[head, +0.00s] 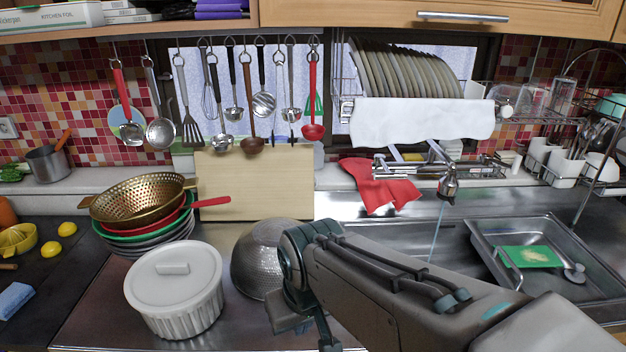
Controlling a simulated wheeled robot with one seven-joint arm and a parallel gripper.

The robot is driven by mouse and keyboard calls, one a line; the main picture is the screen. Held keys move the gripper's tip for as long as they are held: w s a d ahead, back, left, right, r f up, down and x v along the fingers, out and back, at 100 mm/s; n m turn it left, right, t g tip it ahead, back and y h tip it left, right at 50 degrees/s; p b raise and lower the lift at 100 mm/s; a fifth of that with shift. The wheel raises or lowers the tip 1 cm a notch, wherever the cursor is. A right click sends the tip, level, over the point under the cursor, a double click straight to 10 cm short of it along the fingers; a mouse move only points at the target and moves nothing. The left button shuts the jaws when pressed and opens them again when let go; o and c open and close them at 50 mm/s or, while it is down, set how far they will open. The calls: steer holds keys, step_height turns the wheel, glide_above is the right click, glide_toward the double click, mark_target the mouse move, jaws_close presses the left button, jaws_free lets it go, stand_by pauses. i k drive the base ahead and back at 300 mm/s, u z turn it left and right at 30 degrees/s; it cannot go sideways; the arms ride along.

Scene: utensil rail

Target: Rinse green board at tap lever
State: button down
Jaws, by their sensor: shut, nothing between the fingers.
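The green board (530,257) is a small flat piece with a pale yellowish mark, lying in the raised metal basin (483,262) at the right of the sink. The tap (448,185) stands behind the sink, with its lever (438,151) above and left of the spout. A thin bluish stream of water (437,232) falls from the spout into the left sink bowl, left of the board. My gripper (305,326) is shut and empty, low in the middle near the steel bowl, well left of the board. My arm hides part of the sink's front.
A white lidded pot (174,290), stacked colanders (137,203) and an upturned steel bowl (258,258) crowd the left counter. A red cloth (378,187) hangs beside the tap. Utensils hang from the rail above a wooden board (225,185). A dish rack (570,172) stands right.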

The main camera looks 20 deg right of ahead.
mark_target(386, 175)
steer(key=u, duration=0.15)
steer(key=k, duration=0.8)
steer(key=z, duration=0.9)
